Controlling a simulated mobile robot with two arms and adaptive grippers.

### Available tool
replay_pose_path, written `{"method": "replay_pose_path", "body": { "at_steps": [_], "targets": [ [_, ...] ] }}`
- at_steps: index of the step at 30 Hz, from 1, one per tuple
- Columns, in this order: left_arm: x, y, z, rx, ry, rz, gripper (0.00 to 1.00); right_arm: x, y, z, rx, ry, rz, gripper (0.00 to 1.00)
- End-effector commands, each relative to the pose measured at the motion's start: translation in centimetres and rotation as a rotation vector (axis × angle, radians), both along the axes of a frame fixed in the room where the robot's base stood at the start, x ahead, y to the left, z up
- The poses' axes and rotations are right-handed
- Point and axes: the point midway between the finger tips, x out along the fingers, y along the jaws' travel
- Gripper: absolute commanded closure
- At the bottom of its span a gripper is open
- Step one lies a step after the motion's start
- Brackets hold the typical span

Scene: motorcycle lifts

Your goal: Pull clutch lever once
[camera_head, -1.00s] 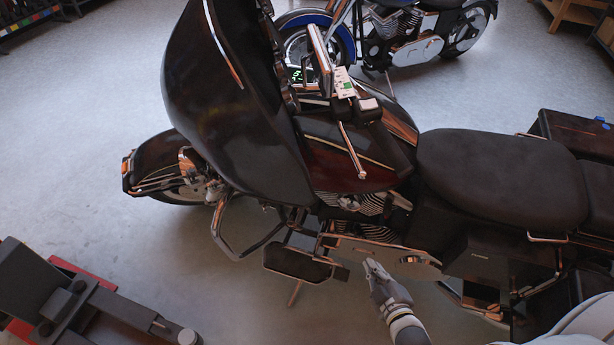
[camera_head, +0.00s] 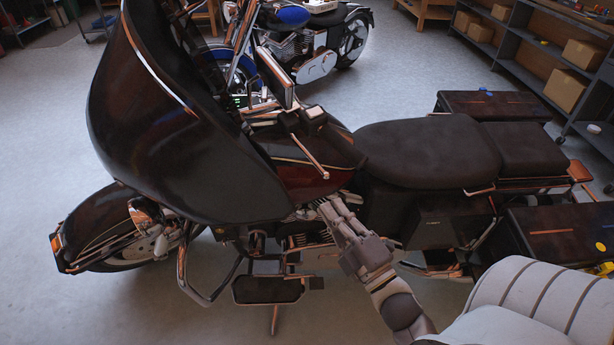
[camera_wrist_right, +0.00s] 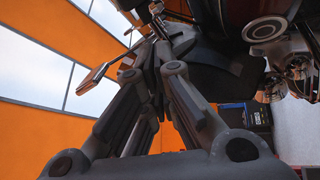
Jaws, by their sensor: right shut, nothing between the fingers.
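The clutch lever (camera_head: 308,155) is a thin copper-coloured bar on the near handlebar of the dark red motorcycle (camera_head: 175,150). It slants down over the tank. My right gripper (camera_head: 328,203) is shut and empty, below the lever and in front of the tank's lower side and engine. A gap shows between them in the head view. My left gripper is not in view.
The wide black fairing (camera_head: 180,130) stands left of the handlebar. The seat (camera_head: 420,150) and black cases (camera_head: 560,235) lie to the right. A blue motorcycle (camera_head: 315,50) stands behind, with shelves (camera_head: 545,60) at the back right. Open floor (camera_head: 390,95) lies between.

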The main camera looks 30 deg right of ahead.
Motion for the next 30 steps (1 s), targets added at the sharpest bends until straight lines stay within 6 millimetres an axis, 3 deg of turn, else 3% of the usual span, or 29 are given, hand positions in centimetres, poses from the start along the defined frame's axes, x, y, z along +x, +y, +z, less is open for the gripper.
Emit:
{"method": "replay_pose_path", "body": {
  "at_steps": [7,21,30],
  "targets": [
    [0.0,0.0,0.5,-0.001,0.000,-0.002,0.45,1.4,0.0,0.6,0.000,-0.004,0.003,1.00],
    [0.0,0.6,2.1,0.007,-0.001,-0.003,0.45,8.4,-0.3,2.5,0.003,-0.001,0.002,1.00],
    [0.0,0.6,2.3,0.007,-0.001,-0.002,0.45,9.7,-0.4,2.7,0.002,0.001,0.000,1.00]
  ]
}}
